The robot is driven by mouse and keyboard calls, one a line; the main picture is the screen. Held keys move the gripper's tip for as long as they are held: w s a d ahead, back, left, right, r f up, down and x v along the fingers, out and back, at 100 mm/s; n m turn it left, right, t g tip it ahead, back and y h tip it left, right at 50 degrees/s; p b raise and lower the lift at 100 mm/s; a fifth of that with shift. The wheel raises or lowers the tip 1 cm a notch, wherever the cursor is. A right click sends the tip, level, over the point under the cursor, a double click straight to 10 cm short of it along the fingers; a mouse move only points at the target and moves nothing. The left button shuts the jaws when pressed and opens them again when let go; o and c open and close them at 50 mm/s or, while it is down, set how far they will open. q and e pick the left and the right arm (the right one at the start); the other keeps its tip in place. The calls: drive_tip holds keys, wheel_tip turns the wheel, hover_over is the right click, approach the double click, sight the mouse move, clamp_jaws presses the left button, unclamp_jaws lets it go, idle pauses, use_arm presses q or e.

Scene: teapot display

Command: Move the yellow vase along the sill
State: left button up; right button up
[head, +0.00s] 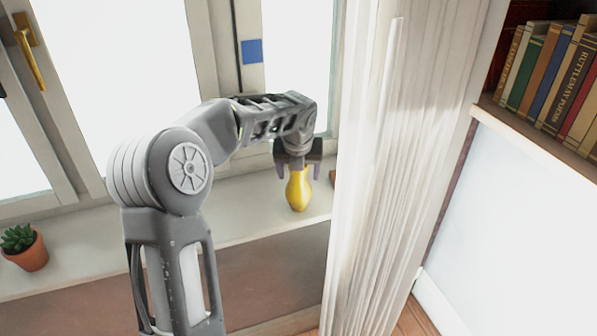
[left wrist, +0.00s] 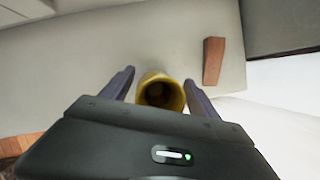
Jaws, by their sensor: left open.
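The yellow vase (head: 298,190) stands upright on the white window sill (head: 232,207), close to the left edge of the curtain. My left gripper (head: 298,172) points down over the vase with its fingers apart, one on each side of the vase's neck. In the left wrist view, the vase's round open mouth (left wrist: 160,91) lies between the two open fingers of the left gripper (left wrist: 160,84). A gap shows between each finger and the vase. My right gripper is not in either view.
A brown wooden block (left wrist: 213,61) stands on the sill to the right of the vase. A white curtain (head: 385,150) hangs just right of the arm. A potted succulent (head: 25,248) sits at the sill's left. Bare sill lies between plant and vase.

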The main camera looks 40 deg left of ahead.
sight(298, 200)
use_arm(q)
drive_tip(key=v, duration=1.2)
drive_tip(key=shift+r, duration=0.2)
drive_tip(key=shift+a+f, duration=0.1)
